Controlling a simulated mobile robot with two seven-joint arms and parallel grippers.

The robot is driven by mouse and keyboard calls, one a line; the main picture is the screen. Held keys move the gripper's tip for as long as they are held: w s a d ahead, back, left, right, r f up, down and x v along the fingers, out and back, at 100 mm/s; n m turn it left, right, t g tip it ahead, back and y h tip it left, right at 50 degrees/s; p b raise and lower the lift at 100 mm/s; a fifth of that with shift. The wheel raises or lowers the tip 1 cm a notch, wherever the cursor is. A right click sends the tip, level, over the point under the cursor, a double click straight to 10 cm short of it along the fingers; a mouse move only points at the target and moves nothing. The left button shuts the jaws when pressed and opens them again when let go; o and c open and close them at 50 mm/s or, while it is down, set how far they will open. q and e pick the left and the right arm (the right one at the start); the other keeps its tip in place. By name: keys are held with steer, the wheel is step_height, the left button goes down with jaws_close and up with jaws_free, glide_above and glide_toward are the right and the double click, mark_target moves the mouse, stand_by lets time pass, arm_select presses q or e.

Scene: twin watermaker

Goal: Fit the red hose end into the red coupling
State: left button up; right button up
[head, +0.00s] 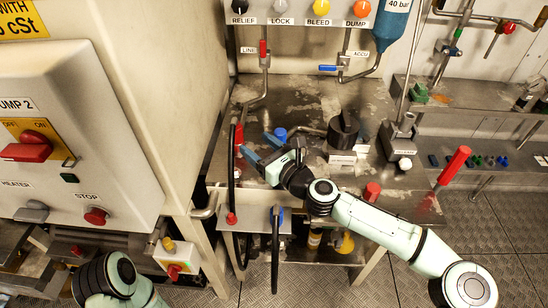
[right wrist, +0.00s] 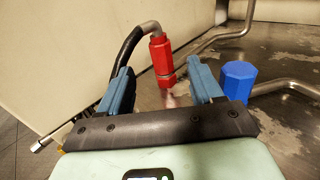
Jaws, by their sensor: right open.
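The red hose end (right wrist: 159,48) stands upright in the right wrist view, with a grey metal elbow and black hose at its top. Directly below it is a red hexagonal part (right wrist: 167,79), apparently the red coupling; I cannot tell how deep they are joined. Red also shows on the bench in the head view (head: 239,134). My right gripper (head: 257,148) is open, its blue fingers spread left and right of the red parts in the right wrist view, with visible gaps. My left arm shows at lower left; its gripper is out of view.
A blue hexagonal cap (right wrist: 238,78) stands right of my right fingers. A black knob (head: 343,130) and a red-handled lever (head: 453,166) are further right. The pump cabinet (head: 70,130) bounds the left. A black hose (head: 232,170) hangs at the bench's left front.

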arm_select(q)
steer(key=shift+w+d+r+t+p, duration=0.15)
steer(key=shift+w+r+t+p, duration=0.2)
steer(key=shift+w+r, duration=0.45)
arm_select(e)
steer(key=v, duration=0.5)
steer(key=shift+s+d, duration=0.25)
arm_select(q)
steer(key=shift+f, duration=0.1)
